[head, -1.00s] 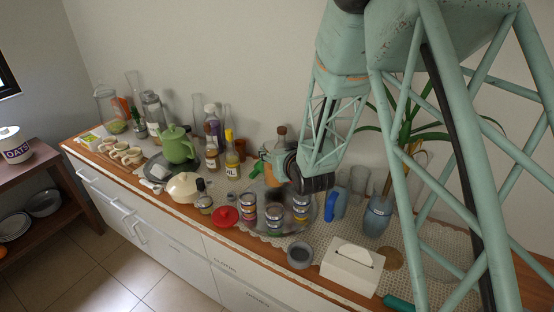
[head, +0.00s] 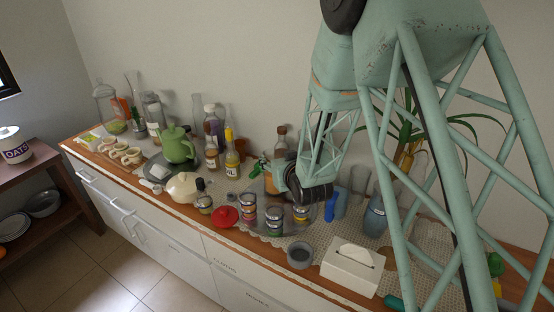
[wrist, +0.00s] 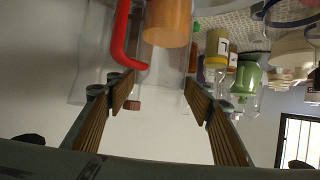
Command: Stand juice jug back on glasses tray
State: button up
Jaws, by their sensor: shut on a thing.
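The juice jug (wrist: 168,24) shows in the wrist view as a clear vessel with orange juice and a red handle (wrist: 123,40). My gripper (wrist: 160,92) is shut on it, one finger at each side of the clear wall. In the head view the orange juice (head: 271,184) shows just left of my gripper, which hides much of the jug. I cannot tell whether the jug's base touches anything. A round grey tray (head: 313,214) lies below and in front of my gripper. Clear glasses (head: 360,179) stand at the right, partly behind my arm.
Several tins (head: 274,218) stand close in front. A blue-handled jug (head: 336,205) is to the right. A bottle (head: 281,143) stands behind, and yellow (head: 232,160) and other bottles stand left. A tissue box (head: 350,266) and grey cup (head: 300,255) are near the front edge.

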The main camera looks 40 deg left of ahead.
jog(key=o, duration=1.7)
jog(key=shift+r, duration=0.1)
jog(key=v, duration=1.2)
jog(key=shift+p, duration=0.3)
